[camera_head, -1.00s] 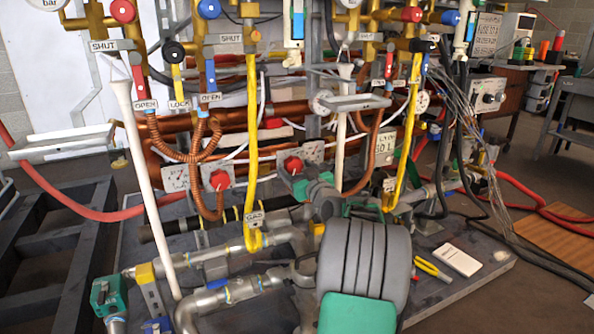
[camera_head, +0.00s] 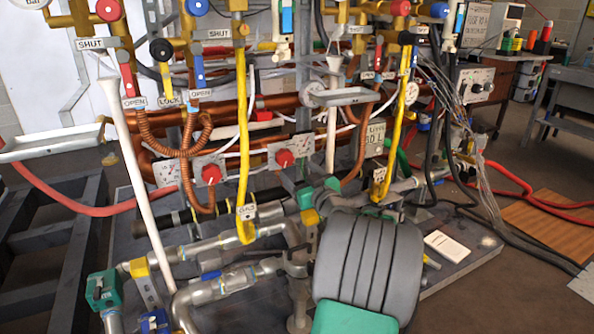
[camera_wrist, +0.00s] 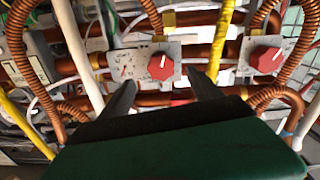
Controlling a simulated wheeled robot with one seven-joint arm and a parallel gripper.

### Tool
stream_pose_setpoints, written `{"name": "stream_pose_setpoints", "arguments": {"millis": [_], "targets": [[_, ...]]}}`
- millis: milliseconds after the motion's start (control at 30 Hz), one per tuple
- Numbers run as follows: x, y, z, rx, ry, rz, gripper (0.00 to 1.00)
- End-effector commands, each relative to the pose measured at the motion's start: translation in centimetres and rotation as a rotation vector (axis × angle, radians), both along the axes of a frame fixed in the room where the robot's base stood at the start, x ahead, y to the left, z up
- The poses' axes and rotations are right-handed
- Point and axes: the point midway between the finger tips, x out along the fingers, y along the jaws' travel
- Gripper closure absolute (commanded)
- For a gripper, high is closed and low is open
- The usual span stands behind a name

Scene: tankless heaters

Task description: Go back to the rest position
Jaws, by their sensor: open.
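My gripper (camera_wrist: 163,92) is open in the wrist view, its two dark fingers apart with nothing between the tips. It faces a panel of copper pipes and control boxes. A red knob (camera_wrist: 162,66) on a white plate shows just beyond the gap between the fingers. A second red knob (camera_wrist: 266,60) is to the right. In the head view the two red knobs (camera_head: 211,174) (camera_head: 284,158) sit low on the heater panel. My arm's grey ribbed link hides part of the base there, and my gripper's fingertips are hard to make out.
Yellow gas pipes (camera_head: 243,130) and a white pipe (camera_head: 140,180) run down in front. Grey pipes (camera_head: 215,245) cross the platform. A white booklet (camera_head: 448,246) lies right of my arm. A red hose (camera_head: 90,212) hangs left. Open floor lies at the right.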

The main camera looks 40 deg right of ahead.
Motion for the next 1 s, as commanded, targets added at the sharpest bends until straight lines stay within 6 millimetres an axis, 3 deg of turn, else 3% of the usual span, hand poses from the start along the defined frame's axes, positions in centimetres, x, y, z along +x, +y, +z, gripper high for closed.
{"name": "stream_pose_setpoints", "arguments": {"millis": [167, 267, 367, 467, 567, 667, 800, 900, 1000], "targets": [[0.1, 0.0, 0.1, 0.0, 0.0, 0.001, 0.27], [0.9, 1.6, 1.7, 0.007, 0.028, 0.028, 0.27], [2.9, 6.3, 4.9, 0.033, 0.123, 0.103, 0.27], [4.4, 13.3, 8.6, 0.077, 0.28, 0.195, 0.27], [4.0, 20.2, 11.4, 0.121, 0.452, 0.263, 0.27], [1.8, 26.1, 14.3, 0.162, 0.62, 0.298, 0.27], [-3.3, 32.8, 18.8, 0.207, 0.845, 0.306, 0.27], [-8.1, 36.3, 22.2, 0.236, 0.993, 0.281, 0.27], [-12.9, 38.5, 25.0, 0.264, 1.121, 0.238, 0.27]]}}
